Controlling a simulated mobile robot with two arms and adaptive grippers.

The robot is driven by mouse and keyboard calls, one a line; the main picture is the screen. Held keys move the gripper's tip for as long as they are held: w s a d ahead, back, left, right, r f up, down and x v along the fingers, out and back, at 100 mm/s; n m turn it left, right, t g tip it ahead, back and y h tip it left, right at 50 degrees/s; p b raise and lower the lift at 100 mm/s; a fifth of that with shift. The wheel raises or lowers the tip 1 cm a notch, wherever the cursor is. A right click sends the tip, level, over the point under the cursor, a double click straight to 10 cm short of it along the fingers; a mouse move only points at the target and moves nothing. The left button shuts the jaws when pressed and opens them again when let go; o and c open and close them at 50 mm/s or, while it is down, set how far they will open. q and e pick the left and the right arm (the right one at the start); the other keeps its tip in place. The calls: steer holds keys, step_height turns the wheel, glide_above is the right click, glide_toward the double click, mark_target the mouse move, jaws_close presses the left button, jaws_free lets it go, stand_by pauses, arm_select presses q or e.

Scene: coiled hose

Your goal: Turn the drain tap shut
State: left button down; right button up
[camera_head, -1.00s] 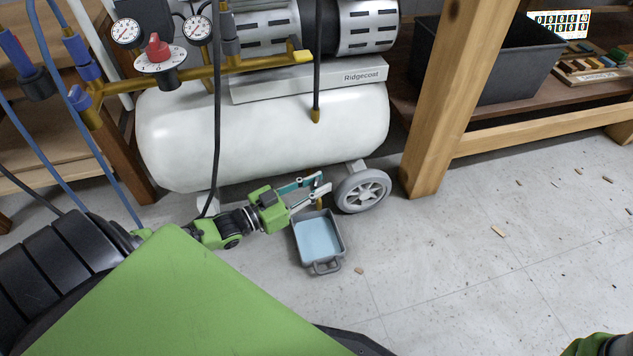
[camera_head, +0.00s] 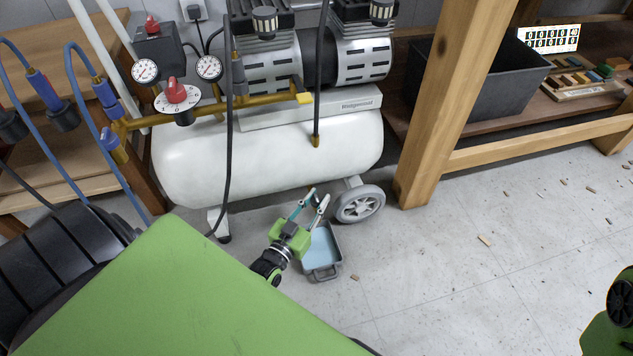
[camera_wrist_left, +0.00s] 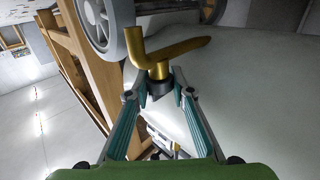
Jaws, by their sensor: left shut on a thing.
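The white tank (camera_head: 265,160) of the compressor lies across the middle of the head view. In the left wrist view the drain tap (camera_wrist_left: 160,58) is a bent brass pipe with a black part (camera_wrist_left: 157,89) at its near end. My left gripper (camera_wrist_left: 159,84) has its fingertips on both sides of that black part and is shut on it. In the head view my left gripper (camera_head: 316,198) is low under the tank's right end, left of the wheel. The tap is mostly hidden there. My right gripper does not show.
A grey tray (camera_head: 322,252) with a pale blue inside sits on the floor under my left gripper. A grey wheel (camera_head: 360,204) and a wooden bench leg (camera_head: 438,110) stand close on the right. Wood chips lie on the open floor at right.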

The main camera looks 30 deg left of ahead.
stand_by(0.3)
arm_select(q)
steer(key=c, duration=1.8)
jaws_free()
steer(key=shift+o, duration=0.2)
steer(key=shift+s, duration=0.1)
steer(key=s+d, duration=0.1)
steer(key=s, duration=1)
steer(key=shift+s, duration=0.4)
steer(key=shift+r, duration=0.1)
